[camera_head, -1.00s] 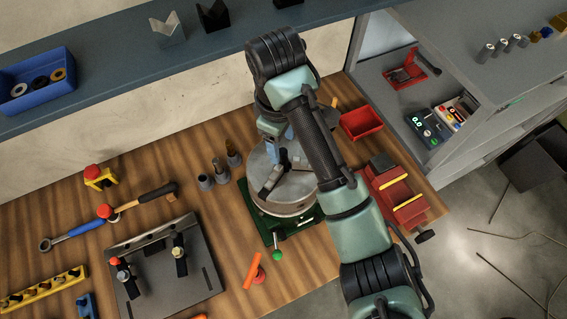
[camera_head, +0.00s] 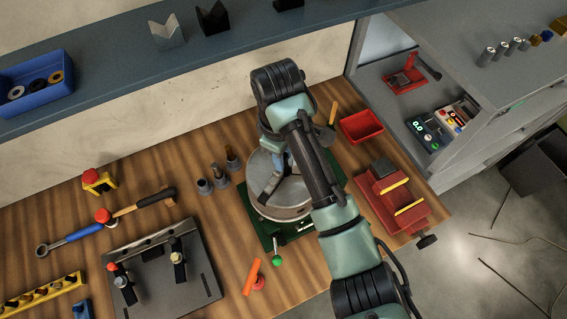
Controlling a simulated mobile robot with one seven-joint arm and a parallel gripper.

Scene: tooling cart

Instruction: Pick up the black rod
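I cannot make out a black rod with certainty. A dark slim bar lies by the red holder (camera_head: 404,80) on the grey shelf at the upper right, too small to identify. The round grey chuck (camera_head: 291,211) on its green base (camera_head: 268,229) stands mid-bench, with dark jaws on its top. My arm crosses in front of the chuck and hides its right part. My gripper (camera_head: 284,163) is over the chuck's far side, mostly hidden behind my arm. Its fingers and anything between them cannot be seen clearly.
A red vise (camera_head: 394,201) and a red bin (camera_head: 361,126) stand right of the chuck. Several dark holders (camera_head: 219,175) stand close on its left. A grey fixture plate (camera_head: 199,270), hammer (camera_head: 140,205) and wrench (camera_head: 75,236) lie further left. A blue-grey shelf (camera_head: 115,55) runs behind.

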